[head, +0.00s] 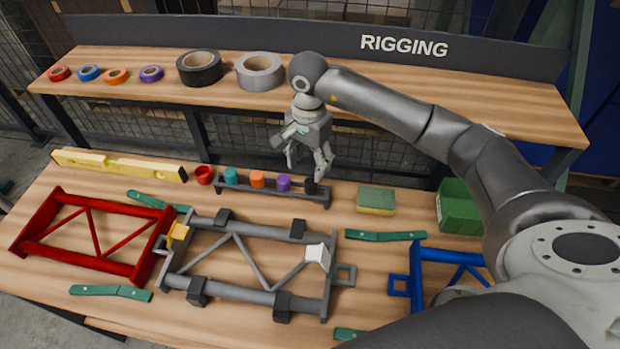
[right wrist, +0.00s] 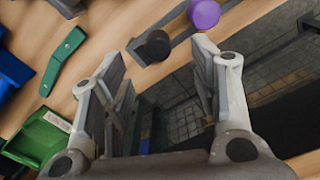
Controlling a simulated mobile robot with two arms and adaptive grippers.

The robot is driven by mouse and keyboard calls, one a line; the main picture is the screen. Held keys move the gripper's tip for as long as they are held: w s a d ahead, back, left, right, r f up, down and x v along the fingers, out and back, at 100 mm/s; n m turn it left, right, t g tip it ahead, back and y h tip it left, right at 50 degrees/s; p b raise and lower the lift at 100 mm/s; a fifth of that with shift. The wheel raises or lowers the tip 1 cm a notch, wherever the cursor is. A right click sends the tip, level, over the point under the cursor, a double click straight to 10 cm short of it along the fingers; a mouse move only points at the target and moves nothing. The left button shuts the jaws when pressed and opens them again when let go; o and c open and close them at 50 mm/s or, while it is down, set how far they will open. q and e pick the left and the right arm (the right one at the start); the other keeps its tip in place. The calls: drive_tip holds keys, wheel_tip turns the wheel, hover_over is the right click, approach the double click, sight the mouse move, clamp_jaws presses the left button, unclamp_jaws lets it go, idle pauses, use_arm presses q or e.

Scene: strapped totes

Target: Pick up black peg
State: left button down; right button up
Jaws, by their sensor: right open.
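The black peg (head: 310,187) stands at the right end of a dark rack (head: 270,194) on the workbench, beside a purple peg (head: 283,182). An orange peg (head: 257,179) and a teal peg (head: 231,176) stand further left in the same rack. My right gripper (head: 309,168) is open and points down just above and behind the black peg, with nothing between its fingers. In the right wrist view, the black peg (right wrist: 158,45) shows past the open fingertips, and the purple peg (right wrist: 204,13) is next to it. My left gripper is not in view.
A yellow level (head: 120,165) and a red cylinder (head: 204,174) lie left of the rack. A sponge (head: 376,200) and a green bin (head: 460,207) are to the right. A grey frame (head: 235,293) lies in front. The shelf edge (head: 300,96) is behind.

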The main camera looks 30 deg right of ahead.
sight(310, 182)
wheel_tip(310, 182, down, 2)
drive_tip(key=shift+s+f, duration=0.1)
drive_tip(key=shift+s, duration=0.05)
wheel_tip(310, 182, down, 5)
drive_tip(key=shift+d+r+p, duration=0.1)
drive_tip(key=shift+r+p, duration=0.1)
drive_tip(key=shift+p, duration=1.05)
drive_tip(key=shift+f, duration=0.6)
drive_tip(key=shift+c, duration=0.9)
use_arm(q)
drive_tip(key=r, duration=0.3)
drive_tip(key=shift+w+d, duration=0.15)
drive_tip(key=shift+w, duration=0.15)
use_arm(e)
drive_tip(key=c, duration=1)
